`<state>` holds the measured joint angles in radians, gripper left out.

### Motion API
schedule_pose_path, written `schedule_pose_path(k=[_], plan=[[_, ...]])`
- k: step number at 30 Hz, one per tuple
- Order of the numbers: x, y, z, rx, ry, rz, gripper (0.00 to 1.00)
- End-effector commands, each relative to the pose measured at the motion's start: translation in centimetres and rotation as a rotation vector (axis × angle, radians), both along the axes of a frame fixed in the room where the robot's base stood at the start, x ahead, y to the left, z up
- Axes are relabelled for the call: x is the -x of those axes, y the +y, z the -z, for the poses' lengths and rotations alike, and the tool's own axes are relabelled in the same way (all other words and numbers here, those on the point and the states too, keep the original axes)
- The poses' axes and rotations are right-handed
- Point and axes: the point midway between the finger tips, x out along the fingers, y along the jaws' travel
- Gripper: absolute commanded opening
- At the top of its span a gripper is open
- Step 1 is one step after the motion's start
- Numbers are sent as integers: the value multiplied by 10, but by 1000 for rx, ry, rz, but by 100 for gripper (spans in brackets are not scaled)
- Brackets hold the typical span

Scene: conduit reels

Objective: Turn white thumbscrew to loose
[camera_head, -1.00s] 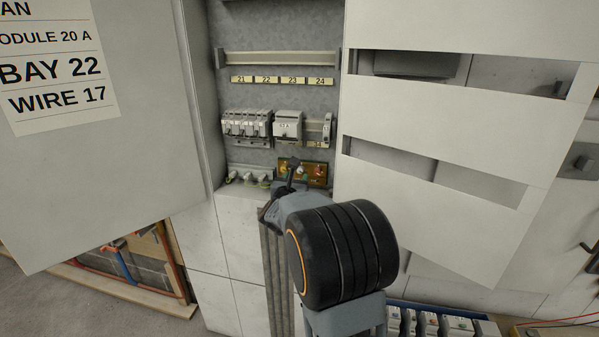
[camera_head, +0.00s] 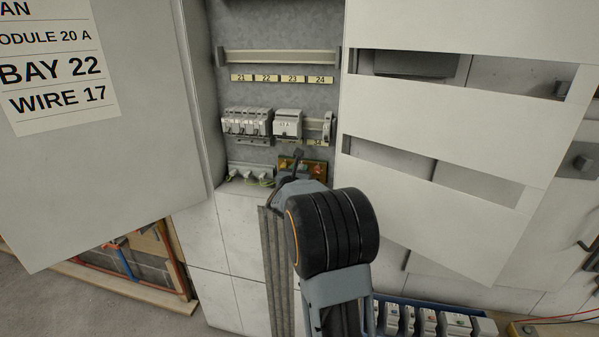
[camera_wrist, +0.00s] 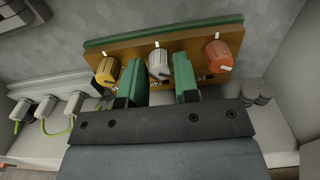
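The white thumbscrew (camera_wrist: 159,64) is the middle one of three knobs on a brown terminal board (camera_wrist: 130,50) in the wrist view. A yellow knob (camera_wrist: 107,70) is to its left and a red-orange knob (camera_wrist: 218,55) to its right. My gripper (camera_wrist: 160,75) is open, its green-padded fingers on either side of the white thumbscrew with a gap visible at each side. In the head view my arm hides most of the board (camera_head: 312,168), and the white thumbscrew cannot be made out there.
Grey connectors with yellow-green wires (camera_wrist: 47,107) sit left of the board. Breakers (camera_head: 247,122) on a rail are above it. An open cabinet door (camera_head: 110,150) stands at left, and slotted white panels (camera_head: 440,110) at right. A blue tray of modules (camera_head: 430,320) is below right.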

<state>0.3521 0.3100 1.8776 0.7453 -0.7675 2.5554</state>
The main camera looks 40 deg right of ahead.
Motion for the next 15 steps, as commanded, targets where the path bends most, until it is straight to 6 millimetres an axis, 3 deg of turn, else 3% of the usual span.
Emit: schedule_pose_path(k=[9,15], plan=[[0,0,0,0,0,-1,0],[0,1,1,13,13,-1,0]])
